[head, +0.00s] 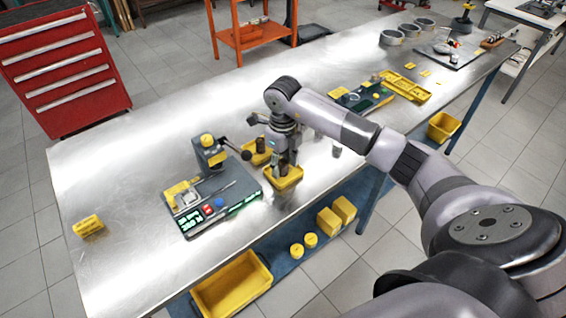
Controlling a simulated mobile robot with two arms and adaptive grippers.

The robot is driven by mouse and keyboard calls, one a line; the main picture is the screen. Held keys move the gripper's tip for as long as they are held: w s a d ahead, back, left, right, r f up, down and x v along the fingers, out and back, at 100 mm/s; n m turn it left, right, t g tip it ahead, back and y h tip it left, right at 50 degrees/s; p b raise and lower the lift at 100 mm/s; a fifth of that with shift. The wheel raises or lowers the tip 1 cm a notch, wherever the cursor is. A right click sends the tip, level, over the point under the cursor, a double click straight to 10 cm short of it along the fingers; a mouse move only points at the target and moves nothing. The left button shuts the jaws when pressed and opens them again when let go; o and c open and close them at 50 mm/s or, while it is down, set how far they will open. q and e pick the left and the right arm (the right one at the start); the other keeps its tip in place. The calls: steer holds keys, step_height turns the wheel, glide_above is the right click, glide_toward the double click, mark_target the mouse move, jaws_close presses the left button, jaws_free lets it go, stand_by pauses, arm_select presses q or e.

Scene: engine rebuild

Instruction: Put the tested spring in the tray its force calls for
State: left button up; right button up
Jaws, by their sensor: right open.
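The spring tester (218,205) stands on the left half of the steel bench, with green lit displays and red and blue buttons on its front. To its right are two small yellow trays, a back one (250,158) and a front one (287,184). A dark cylindrical piece, perhaps a spring, shows at the back tray. My right gripper (284,166) points down, open, over the front tray. A dark piece shows between or behind its fingers; I cannot tell whether it stands in the tray. My left gripper is out of view.
A small grey cylinder (337,151) stands right of the trays. A dark device (363,97) and a long yellow tray (405,86) lie farther right. A yellow block (88,226) sits at the left edge. Bare bench (125,175) lies left of the tester.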

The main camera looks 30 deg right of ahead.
steer(key=shift+r, duration=0.45)
step_height(320, 180, up, 11)
steer(key=b, duration=0.2)
steer(key=shift+r+b, duration=0.2)
steer(key=shift+b, duration=0.2)
